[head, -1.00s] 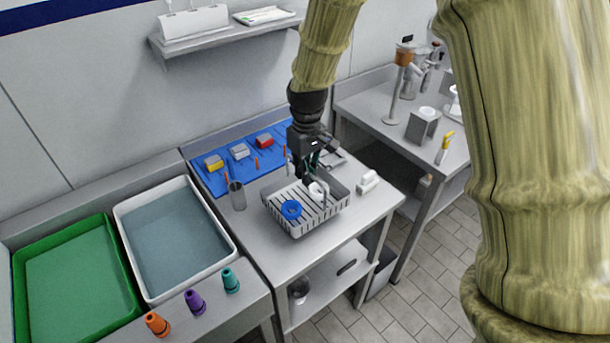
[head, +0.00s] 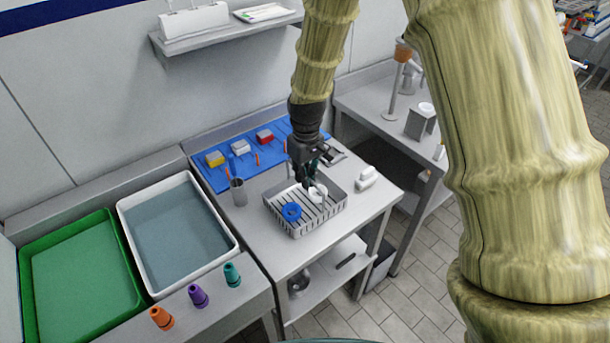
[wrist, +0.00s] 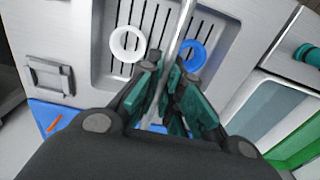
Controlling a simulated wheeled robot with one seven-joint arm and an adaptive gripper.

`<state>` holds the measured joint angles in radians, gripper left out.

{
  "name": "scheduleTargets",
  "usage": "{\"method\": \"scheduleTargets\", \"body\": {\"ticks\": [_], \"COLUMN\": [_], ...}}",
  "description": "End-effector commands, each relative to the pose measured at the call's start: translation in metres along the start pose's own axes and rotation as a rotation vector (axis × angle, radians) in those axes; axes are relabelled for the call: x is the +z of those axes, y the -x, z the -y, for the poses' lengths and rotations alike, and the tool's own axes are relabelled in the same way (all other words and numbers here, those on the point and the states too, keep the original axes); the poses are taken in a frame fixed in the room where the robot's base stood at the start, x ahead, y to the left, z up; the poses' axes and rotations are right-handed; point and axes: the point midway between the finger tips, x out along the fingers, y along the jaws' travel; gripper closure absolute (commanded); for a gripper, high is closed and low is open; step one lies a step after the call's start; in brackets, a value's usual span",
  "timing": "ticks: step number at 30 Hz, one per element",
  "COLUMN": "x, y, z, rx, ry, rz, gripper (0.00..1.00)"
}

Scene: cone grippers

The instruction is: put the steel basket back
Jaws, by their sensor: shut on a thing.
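The steel basket (head: 283,223) is a grey slotted tray on the steel table in the head view. A blue ring (head: 291,212) and a white ring (head: 318,193) lie in it. In the wrist view the basket's slotted floor (wrist: 153,22) shows under the blue ring (wrist: 190,57) and white ring (wrist: 127,44). My gripper (head: 311,184) is over the basket's back part. In the wrist view its green fingers (wrist: 170,82) are closed on the basket's thin upright bar handle, between the two rings. The fingers partly hide the handle and the basket floor.
The steel table (head: 255,232) has a blue mat (head: 222,179) with coloured blocks, a metal cup (head: 238,192) and a white object (head: 366,178). To the left are a white tub (head: 128,205), a green tray (head: 128,275) and orange, purple and teal cones (head: 232,274).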

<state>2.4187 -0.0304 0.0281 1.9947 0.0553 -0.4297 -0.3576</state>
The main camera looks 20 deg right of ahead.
Motion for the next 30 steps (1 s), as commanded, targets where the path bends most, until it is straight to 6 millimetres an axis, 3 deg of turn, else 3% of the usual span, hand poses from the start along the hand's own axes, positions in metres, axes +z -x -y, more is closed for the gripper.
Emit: {"method": "scheduleTargets", "body": {"ticks": [1,4,5,19,30], "x": [0.000,0.000,0.000,0.000,-0.001], "y": [-0.001,-0.001,-0.001,0.008,0.054], "z": [0.000,0.000,0.000,0.000,0.000], "rx": [0.000,0.000,0.000,0.000,0.001], "ry": [0.000,0.000,0.000,0.000,0.000], "rz": [0.000,0.000,0.000,0.000,-0.002], "gripper": [0.91,0.73,0.71,0.71,0.71]}}
